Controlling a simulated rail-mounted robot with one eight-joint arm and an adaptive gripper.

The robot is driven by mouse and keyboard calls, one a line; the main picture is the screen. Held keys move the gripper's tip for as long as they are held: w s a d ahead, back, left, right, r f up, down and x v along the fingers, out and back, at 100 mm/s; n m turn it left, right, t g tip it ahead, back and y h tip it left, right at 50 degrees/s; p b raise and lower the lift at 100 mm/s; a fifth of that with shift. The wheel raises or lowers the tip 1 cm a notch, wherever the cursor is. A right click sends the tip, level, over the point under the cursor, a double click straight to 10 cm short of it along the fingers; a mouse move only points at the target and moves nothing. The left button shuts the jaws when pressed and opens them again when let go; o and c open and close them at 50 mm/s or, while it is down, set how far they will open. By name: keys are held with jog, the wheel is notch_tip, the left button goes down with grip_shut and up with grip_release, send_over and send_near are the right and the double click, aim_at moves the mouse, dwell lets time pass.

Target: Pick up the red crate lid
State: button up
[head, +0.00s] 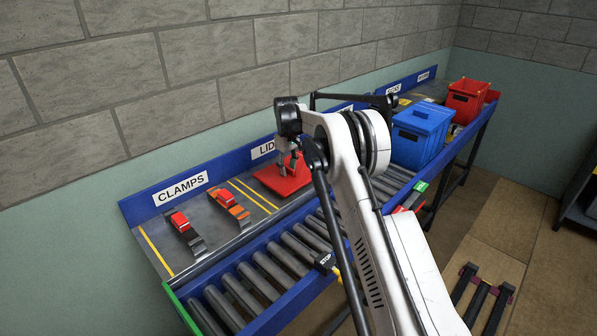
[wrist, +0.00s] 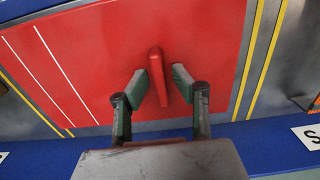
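The red crate lid (head: 291,187) lies flat on the bench section labelled LIDS in the head view. In the wrist view the lid (wrist: 100,65) fills most of the upper picture, with two white lines on its left part and a raised red handle (wrist: 157,75) at its middle. My gripper (wrist: 160,80) has its two fingers on either side of the handle, a small gap showing on the right. Whether the left finger touches the handle is hard to tell. In the head view my gripper (head: 288,168) is down at the lid, partly hidden by my arm.
Two red-and-grey clamps (head: 187,232) (head: 231,205) lie left of the lid. A roller conveyor (head: 262,275) runs along the bench front. A blue crate (head: 420,135) and a red crate (head: 467,100) stand to the right. A blue labelled rail and wall back the bench.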

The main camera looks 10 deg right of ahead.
grip_shut()
jog(key=shift+r, duration=0.15)
